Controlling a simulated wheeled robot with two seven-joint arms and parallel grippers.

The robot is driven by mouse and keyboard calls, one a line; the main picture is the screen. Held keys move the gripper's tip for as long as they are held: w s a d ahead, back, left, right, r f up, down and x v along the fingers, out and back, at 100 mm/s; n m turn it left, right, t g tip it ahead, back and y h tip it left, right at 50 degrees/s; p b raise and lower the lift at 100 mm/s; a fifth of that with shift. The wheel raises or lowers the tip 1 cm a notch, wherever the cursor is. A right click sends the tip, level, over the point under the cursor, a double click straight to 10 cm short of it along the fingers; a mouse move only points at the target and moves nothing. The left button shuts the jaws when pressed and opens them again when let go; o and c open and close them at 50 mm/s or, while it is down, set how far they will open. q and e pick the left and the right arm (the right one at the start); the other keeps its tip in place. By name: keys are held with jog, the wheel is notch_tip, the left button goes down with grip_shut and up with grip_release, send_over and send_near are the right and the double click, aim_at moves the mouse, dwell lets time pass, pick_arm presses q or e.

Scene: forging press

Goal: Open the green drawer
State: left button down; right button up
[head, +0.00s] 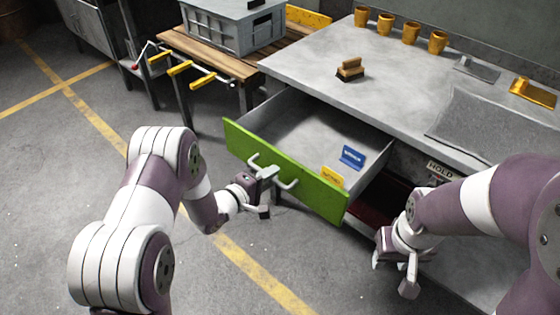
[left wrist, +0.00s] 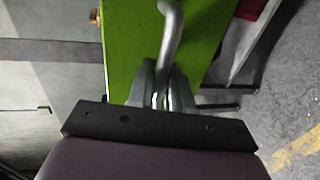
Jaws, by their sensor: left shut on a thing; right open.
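The green drawer (head: 310,187) under the grey workbench stands pulled out, its inside open to view. My left gripper (head: 266,180) is shut on the bar handle (head: 287,184) on the drawer's green front. In the left wrist view the fingers close around the grey handle (left wrist: 170,40) against the green panel (left wrist: 130,60). My right gripper (head: 398,262) is open and empty, low in front of the bench, right of the drawer.
The workbench top (head: 345,95) carries a brush (head: 350,69), several orange cups (head: 411,33) and a grey mat (head: 490,120). A wooden table (head: 215,55) with a grey crate (head: 235,28) stands behind the drawer at left. The floor (head: 60,150) left of the drawer is clear.

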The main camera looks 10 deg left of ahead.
pick_arm(q)
jog(key=shift+s+a, duration=0.35)
jog(key=shift+s, duration=0.15)
jog(key=c, duration=1.2)
grip_release()
jog(key=p+v, duration=0.2)
jog(key=v, duration=1)
jog(key=shift+s+a+p, duration=0.15)
jog(key=shift+s+p, duration=0.1)
jog(key=shift+p, duration=0.05)
